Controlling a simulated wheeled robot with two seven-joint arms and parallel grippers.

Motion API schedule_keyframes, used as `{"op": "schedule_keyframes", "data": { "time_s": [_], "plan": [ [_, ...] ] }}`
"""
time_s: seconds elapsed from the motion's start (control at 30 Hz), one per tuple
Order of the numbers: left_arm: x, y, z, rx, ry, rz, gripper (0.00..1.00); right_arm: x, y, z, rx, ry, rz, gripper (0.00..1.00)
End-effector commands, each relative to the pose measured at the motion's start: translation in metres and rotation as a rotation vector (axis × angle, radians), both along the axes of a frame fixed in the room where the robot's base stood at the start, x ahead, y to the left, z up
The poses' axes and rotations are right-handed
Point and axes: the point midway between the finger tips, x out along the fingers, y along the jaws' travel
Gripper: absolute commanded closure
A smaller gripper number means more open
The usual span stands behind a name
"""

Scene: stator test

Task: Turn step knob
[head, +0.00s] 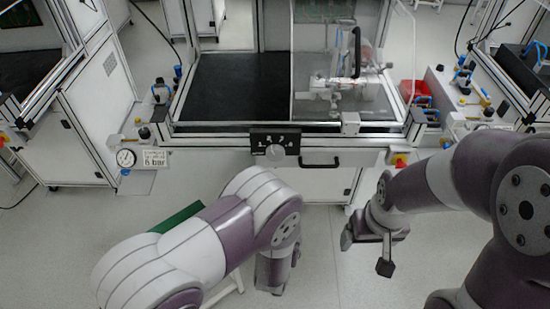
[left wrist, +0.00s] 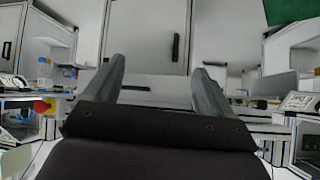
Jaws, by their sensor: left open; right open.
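A round grey knob (head: 275,152) sits in the middle of a black panel (head: 290,136) on the front edge of the test bench; I take it to be the step knob. My left gripper (head: 276,275) hangs low in front of the bench, apart from the knob and partly hidden by its own arm. In the left wrist view its two fingers (left wrist: 160,82) are spread with nothing between them. My right gripper (head: 366,254) is open and empty, lower right of the knob and clear of the bench.
A black handle (head: 319,162) and a red-yellow button (head: 398,160) sit right of the knob. A pressure gauge (head: 126,158) is at the bench's left. A clear cover (head: 325,80) stands over part of the dark bench top (head: 235,85). Floor in front is open.

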Motion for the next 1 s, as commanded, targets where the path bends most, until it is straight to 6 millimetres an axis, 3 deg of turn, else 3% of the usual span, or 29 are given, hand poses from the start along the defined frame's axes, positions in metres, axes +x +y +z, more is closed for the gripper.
{"op": "schedule_keyframes", "data": {
  "time_s": [0.07,0.13,0.2,0.3,0.47,0.8,1.0],
  "plan": [
    [0.024,0.004,0.019,-0.019,-0.250,0.051,0.16,0.000,0.000,-0.001,0.000,0.000,0.000,0.16],
    [0.044,0.011,0.054,-0.040,-0.460,0.107,0.16,0.000,0.000,0.000,0.000,-0.001,0.000,0.16],
    [0.054,0.012,0.085,-0.056,-0.608,0.141,0.16,0.000,0.000,0.000,0.000,-0.001,0.000,0.16],
    [0.058,0.015,0.105,-0.058,-0.705,0.151,0.16,0.000,0.000,0.000,0.000,-0.001,0.000,0.16],
    [0.081,0.016,0.110,-0.058,-0.725,0.153,0.16,0.000,0.000,0.002,0.000,-0.001,0.000,0.16],
    [0.163,0.016,0.109,-0.059,-0.723,0.150,0.16,0.000,0.000,0.004,0.000,0.000,0.000,0.16],
    [0.182,0.015,0.108,-0.058,-0.720,0.148,0.16,0.000,0.000,0.004,0.000,0.000,0.000,0.16]
  ]
}}
